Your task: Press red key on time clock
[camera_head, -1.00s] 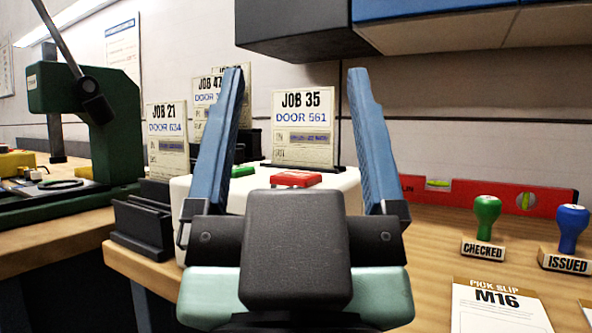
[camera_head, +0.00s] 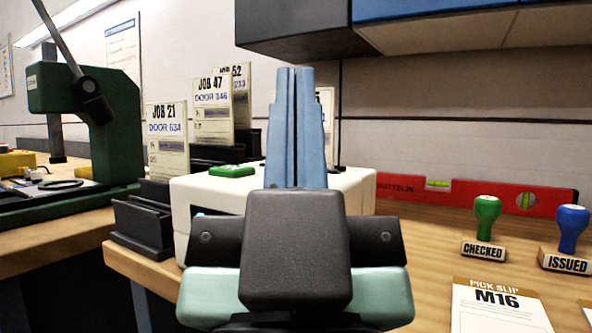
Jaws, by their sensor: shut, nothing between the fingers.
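The time clock is a white box (camera_head: 205,192) on the wooden bench, partly behind my gripper. Its green key (camera_head: 232,170) shows on top at the left. The red key is hidden behind my gripper in this view. My gripper (camera_head: 296,70) is shut and empty, its two blue fingers together and pointing up in the picture, in front of the clock. I cannot tell how far the fingertips are from the clock.
Job cards in black holders stand behind and left, such as the JOB 21 card (camera_head: 167,130). A green press (camera_head: 105,140) is at left. A red level (camera_head: 470,194), green stamp (camera_head: 487,215), blue stamp (camera_head: 570,230) and pick slip (camera_head: 498,305) are at right. A cabinet (camera_head: 300,30) hangs above.

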